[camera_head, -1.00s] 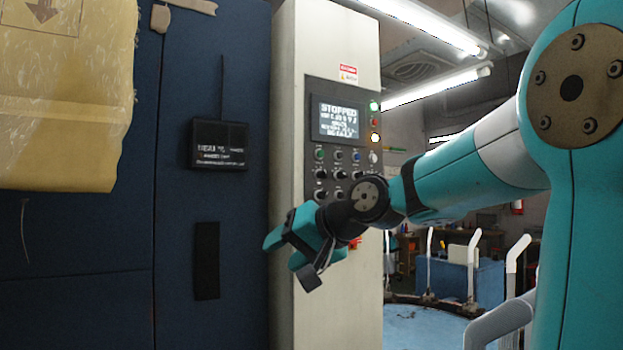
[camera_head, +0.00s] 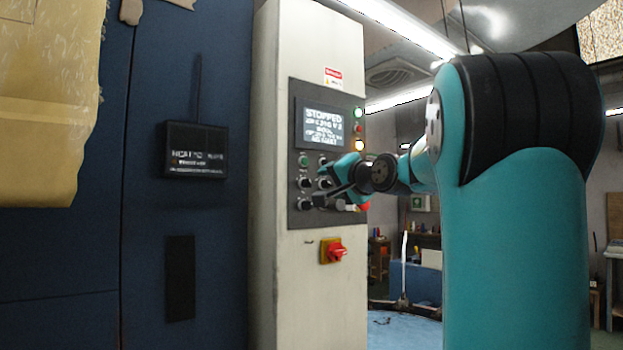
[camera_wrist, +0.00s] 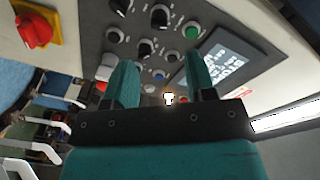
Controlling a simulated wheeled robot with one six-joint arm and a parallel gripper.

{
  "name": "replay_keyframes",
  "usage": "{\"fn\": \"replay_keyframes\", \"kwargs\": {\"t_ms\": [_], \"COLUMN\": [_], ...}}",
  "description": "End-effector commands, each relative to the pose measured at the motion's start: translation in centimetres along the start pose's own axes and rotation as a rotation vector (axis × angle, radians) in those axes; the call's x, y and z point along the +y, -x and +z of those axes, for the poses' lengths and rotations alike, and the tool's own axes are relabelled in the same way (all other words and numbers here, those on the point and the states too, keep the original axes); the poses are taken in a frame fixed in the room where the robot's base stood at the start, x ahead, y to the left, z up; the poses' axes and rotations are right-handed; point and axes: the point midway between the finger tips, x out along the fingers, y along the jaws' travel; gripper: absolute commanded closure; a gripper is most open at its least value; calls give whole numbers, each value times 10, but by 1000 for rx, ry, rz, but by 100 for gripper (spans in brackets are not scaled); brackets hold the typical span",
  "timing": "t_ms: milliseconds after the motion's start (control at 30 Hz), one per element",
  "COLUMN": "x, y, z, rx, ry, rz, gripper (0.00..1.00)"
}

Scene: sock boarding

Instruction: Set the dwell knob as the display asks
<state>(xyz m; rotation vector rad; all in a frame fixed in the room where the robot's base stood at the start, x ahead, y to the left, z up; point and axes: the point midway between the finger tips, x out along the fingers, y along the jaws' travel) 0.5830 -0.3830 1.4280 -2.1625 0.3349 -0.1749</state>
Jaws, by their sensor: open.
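The display (camera_head: 323,127) on the control panel reads STOPPED on top, with smaller blurred lines below. It also shows in the wrist view (camera_wrist: 230,62), tilted. Black knobs with pale pointers stand in rows below it, such as one at the left (camera_head: 305,183) and one in the wrist view (camera_wrist: 159,16). Their labels are too small to read, so I cannot tell which is the dwell knob. My gripper (camera_head: 342,183) is open and empty in front of the panel's right lower part, hiding some controls. In the wrist view its fingers (camera_wrist: 162,80) point at the panel, apart.
A red rotary switch (camera_head: 334,251) sits on the cabinet (camera_head: 308,300) below the panel. Lit green and amber lamps line the panel's right edge. A blue wall (camera_head: 220,250) with a small black display (camera_head: 196,150) stands at the left. Open room lies at the right.

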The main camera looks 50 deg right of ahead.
Motion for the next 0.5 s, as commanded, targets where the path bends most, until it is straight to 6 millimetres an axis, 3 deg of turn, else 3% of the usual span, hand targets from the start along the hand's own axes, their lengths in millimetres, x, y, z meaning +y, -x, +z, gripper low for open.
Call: {"fn": "replay_keyframes", "kwargs": {"t_ms": [200, 500], "x": [-2, 1], "y": [-50, -90], "z": [-1, -3], "rx": [-4, 2], "ry": [-1, 0], "rz": [0, 3], "gripper": [49, 49]}}
